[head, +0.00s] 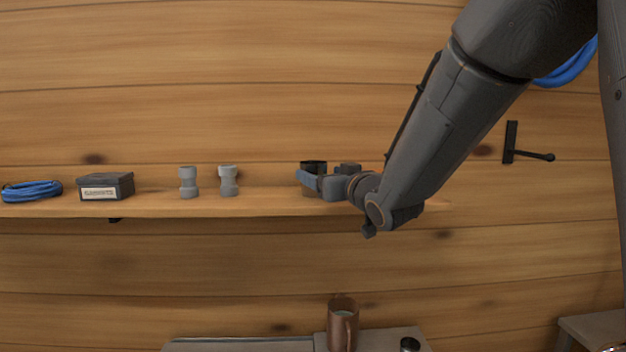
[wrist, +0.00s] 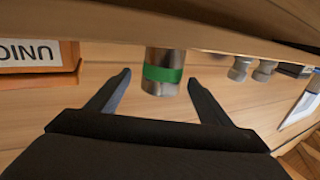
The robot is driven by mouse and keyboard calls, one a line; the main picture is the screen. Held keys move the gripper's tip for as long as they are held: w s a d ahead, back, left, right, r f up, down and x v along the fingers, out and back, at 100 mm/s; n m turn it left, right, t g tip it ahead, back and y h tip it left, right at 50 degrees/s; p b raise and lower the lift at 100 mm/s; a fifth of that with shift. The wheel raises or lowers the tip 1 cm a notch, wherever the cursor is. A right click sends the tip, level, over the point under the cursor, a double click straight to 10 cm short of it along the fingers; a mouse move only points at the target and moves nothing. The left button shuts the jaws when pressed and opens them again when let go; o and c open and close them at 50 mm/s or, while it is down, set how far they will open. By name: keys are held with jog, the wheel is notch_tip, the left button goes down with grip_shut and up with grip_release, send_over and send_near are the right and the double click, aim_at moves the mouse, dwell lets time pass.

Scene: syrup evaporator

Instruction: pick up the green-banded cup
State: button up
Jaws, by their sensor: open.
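The green-banded cup (wrist: 163,74) shows in the wrist view as a metallic cylinder with a green band around it. It lies between and just beyond the tips of my gripper (wrist: 160,76). The two fingers are spread apart, one on each side of the cup, with a visible gap on both sides. In the head view my gripper (head: 316,177) is at the right part of the wall shelf (head: 265,204). It mostly hides the cup there, and I cannot make out the green band in that view.
Two grey fittings (head: 188,182) (head: 228,181), a dark labelled box (head: 106,186) and a blue coil (head: 31,191) stand left along the shelf. A black hook (head: 514,143) is on the wall. A framed sign (wrist: 38,62) shows in the wrist view.

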aim_at(320, 172)
jog(key=p+x, duration=0.2)
jog(key=x, duration=0.1)
jog(key=shift+a+r, duration=0.2)
jog(key=shift+w+a+f, duration=0.15)
jog(key=shift+w+a, duration=0.15)
jog(key=shift+w, duration=0.35)
jog(key=c, duration=1.1)
